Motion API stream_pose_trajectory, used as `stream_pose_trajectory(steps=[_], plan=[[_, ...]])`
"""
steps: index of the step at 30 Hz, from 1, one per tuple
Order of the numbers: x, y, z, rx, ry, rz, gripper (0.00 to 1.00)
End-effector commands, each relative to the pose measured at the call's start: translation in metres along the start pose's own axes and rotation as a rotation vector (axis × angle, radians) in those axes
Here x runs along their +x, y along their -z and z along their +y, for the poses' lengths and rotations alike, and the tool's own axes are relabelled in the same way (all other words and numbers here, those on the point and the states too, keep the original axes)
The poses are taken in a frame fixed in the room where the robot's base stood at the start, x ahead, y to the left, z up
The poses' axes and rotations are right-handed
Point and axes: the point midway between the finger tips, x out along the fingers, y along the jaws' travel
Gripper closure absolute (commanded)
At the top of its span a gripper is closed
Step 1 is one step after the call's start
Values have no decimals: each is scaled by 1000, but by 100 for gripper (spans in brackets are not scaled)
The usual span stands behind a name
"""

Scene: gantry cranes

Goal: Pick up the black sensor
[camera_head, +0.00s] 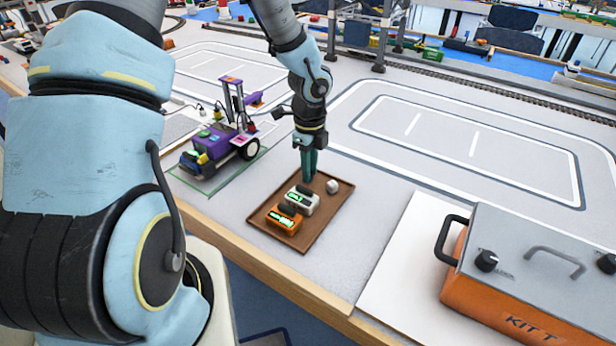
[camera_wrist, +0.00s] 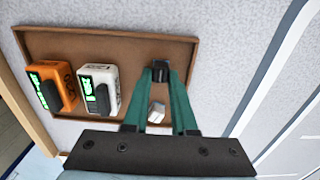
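The black sensor (camera_wrist: 161,72) is a small dark block between my fingertips, by the upper right part of the brown tray in the wrist view. My gripper (camera_head: 309,176) points down over the tray's back part in the head view. In the wrist view its teal fingers (camera_wrist: 160,76) sit close on both sides of the sensor, with no gap showing. It looks shut on it. In the head view I cannot make out the sensor behind the fingers. Whether it is clear of the tray floor is hard to tell.
The brown tray (camera_head: 262,222) also holds an orange meter (camera_head: 285,219), a white meter (camera_head: 302,200) and a small white cube (camera_head: 332,187). A purple model vehicle (camera_head: 215,147) stands left of it. An orange-and-grey case (camera_head: 530,275) stands right. Open table lies behind the tray.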

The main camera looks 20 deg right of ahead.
Motion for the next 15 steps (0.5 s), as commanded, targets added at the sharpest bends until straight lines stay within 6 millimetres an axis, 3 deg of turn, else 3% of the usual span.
stream_pose_trajectory(steps=[6,15], plan=[[0,0,0,0,0,0,100],[0,0,0,0,0,0,100]])
